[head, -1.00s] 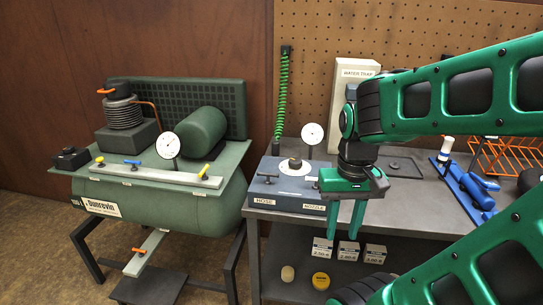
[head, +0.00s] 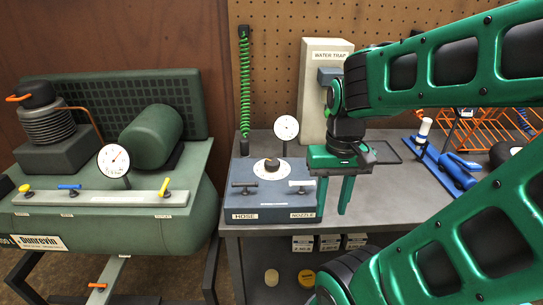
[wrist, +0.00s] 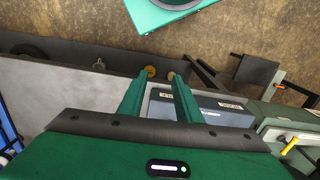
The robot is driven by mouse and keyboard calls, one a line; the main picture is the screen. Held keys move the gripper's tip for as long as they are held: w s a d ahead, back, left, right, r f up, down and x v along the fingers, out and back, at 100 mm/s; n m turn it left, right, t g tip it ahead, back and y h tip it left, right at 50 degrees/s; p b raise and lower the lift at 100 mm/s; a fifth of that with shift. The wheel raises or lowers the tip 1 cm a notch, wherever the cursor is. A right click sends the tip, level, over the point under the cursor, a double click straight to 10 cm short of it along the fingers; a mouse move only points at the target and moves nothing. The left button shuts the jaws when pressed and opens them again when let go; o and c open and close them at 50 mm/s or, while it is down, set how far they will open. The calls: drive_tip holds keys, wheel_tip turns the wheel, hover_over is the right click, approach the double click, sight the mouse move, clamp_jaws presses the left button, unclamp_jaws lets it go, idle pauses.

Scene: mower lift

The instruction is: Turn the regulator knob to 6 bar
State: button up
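The regulator knob (head: 271,164) is a dark round knob with an orange mark, on a pale dial plate on top of the blue-grey regulator box (head: 270,199). A small white gauge (head: 286,128) stands behind it; its reading is too small to tell. My gripper (head: 333,208) hangs to the right of the box, fingers pointing down and apart, empty. In the wrist view my gripper's fingers (wrist: 160,75) are spread, with part of the box (wrist: 205,108) beyond them. The knob is not visible there.
The green compressor (head: 110,235) with its own gauge (head: 113,160) stands at left. A white water trap (head: 312,90) stands behind my gripper. A blue tool (head: 455,165) and an orange rack (head: 490,110) lie at right on the grey bench (head: 385,200). A green coiled hose (head: 244,85) hangs behind the box.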

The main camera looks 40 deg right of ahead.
sight(271, 161)
drive_tip(key=shift+o, duration=0.4)
drive_tip(key=o, duration=0.5)
drive_tip(key=shift+s+d+r, duration=0.1)
drive_tip(key=shift+s+r, duration=0.15)
drive_tip(key=shift+s, duration=0.1)
drive_tip(key=shift+o, duration=0.4)
drive_tip(key=w+d+r+n, duration=0.1)
drive_tip(key=w+n, duration=0.1)
drive_tip(key=w, duration=0.2)
drive_tip(key=w+r+n, duration=0.2)
drive_tip(key=w+n, duration=0.1)
drive_tip(key=w, duration=0.2)
drive_tip(key=w+d+r+n, duration=0.1)
drive_tip(key=w+r+n, duration=0.1)
drive_tip(key=w, duration=0.2)
drive_tip(key=shift+w+d+r+n, duration=0.2)
drive_tip(key=shift+d+n, duration=0.1)
drive_tip(key=shift+n, duration=0.1)
drive_tip(key=w+r+n, duration=0.1)
drive_tip(key=w+n, duration=0.8)
drive_tip(key=w, duration=0.6)
wheel_tip(271, 161, down, 10)
drive_tip(key=shift+d+f, duration=0.15)
drive_tip(key=shift+f, duration=0.05)
drive_tip(key=c, duration=1)
